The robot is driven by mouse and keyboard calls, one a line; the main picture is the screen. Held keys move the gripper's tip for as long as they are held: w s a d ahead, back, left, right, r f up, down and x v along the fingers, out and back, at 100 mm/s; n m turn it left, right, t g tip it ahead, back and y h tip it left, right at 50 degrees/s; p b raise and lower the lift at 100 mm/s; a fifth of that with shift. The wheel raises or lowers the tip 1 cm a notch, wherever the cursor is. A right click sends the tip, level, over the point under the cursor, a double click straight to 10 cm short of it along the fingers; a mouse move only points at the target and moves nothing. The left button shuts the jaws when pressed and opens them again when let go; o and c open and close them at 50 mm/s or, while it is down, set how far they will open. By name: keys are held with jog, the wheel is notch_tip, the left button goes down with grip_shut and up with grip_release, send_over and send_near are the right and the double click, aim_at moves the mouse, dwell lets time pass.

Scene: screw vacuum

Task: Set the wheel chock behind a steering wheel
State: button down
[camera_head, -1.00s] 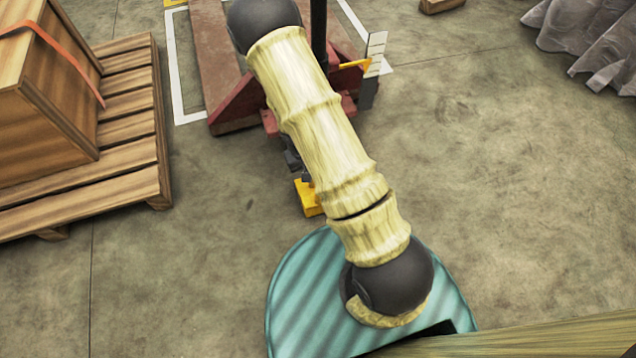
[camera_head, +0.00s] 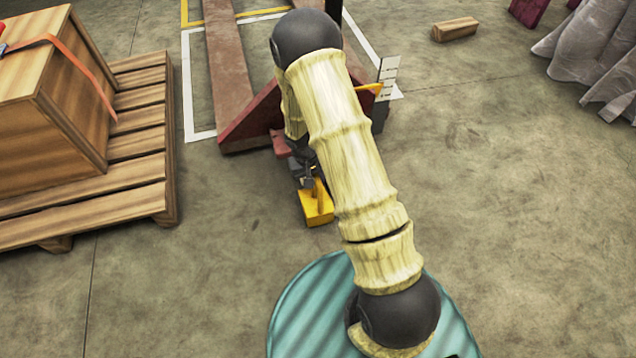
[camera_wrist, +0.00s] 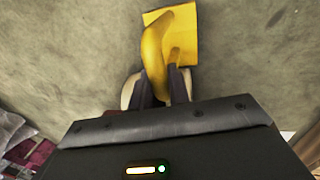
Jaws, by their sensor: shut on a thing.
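The yellow wheel chock (camera_head: 318,207) is just below the front of the red pallet truck (camera_head: 250,120) in the head view. It also shows in the wrist view (camera_wrist: 183,42), where its curved handle runs back between my fingers. My gripper (camera_head: 308,182) is shut on this handle; its dark fingers show in the wrist view (camera_wrist: 163,92). I cannot tell whether the chock touches the floor. The truck's steering wheels are not clearly visible; my arm covers much of its front end.
A wooden pallet (camera_head: 140,190) with a strapped crate (camera_head: 70,100) stands at the left. A wood block (camera_head: 455,30) and grey draped sheeting (camera_head: 590,50) are at the upper right.

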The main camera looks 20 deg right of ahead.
jog(key=shift+f+b, duration=0.45)
jog(key=shift+f, duration=0.3)
jog(key=c, duration=1.3)
grip_release()
jog(key=shift+s, duration=0.1)
jog(key=r+p, duration=0.2)
jog(key=r, duration=0.2)
jog(key=a+r+p, duration=0.1)
jog(key=r+p, duration=0.1)
jog(key=r, duration=0.2)
jog(key=a+r+p, duration=0.1)
jog(key=r+p, duration=0.2)
jog(key=r, duration=0.1)
jog(key=shift+a, duration=0.2)
